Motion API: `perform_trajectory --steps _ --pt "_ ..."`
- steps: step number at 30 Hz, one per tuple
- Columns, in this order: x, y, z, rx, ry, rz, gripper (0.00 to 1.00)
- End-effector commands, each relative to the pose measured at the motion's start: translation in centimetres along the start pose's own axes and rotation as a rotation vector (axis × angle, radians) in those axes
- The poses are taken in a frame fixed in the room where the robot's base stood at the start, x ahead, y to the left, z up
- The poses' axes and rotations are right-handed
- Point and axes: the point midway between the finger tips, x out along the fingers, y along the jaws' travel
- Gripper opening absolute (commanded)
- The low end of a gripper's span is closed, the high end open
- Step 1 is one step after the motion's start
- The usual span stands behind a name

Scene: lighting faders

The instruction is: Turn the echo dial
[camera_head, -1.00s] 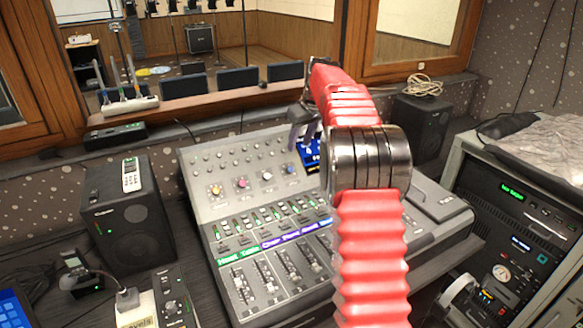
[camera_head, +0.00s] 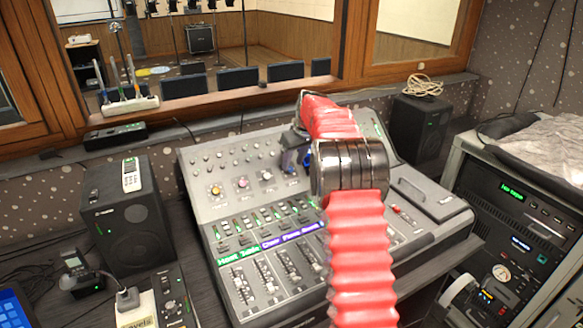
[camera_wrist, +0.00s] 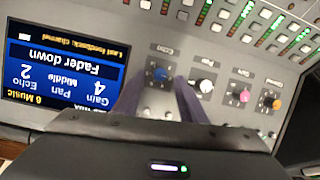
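A lit screen (camera_wrist: 62,70) beside the dial reads "6 Music", Gain 4, Pan Middle, Echo 2, "Fader down". In the head view my gripper (camera_head: 294,158) hangs over the console's upper panel and partly hides the dial's area.
The console (camera_head: 205,205) also has a white pan knob (camera_wrist: 205,86), a pink knob (camera_wrist: 245,95) and an orange knob (camera_wrist: 276,103) in the same row. Rows of faders (camera_head: 265,275) lie in front. Speakers (camera_head: 125,225) and a rack (camera_head: 520,235) stand at the sides.

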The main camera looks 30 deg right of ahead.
Motion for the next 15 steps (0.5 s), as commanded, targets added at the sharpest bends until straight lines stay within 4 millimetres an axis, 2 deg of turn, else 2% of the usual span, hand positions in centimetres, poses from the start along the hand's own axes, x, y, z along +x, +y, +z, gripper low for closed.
perform_trajectory --steps 1,6,15 --pt "0.9 0.0 0.1 0.0 -0.001 -0.001 0.38" --pt "2.7 0.0 0.0 0.0 -0.001 -0.001 0.38" --pt "3.4 0.0 0.0 0.0 0.001 0.0 0.38"
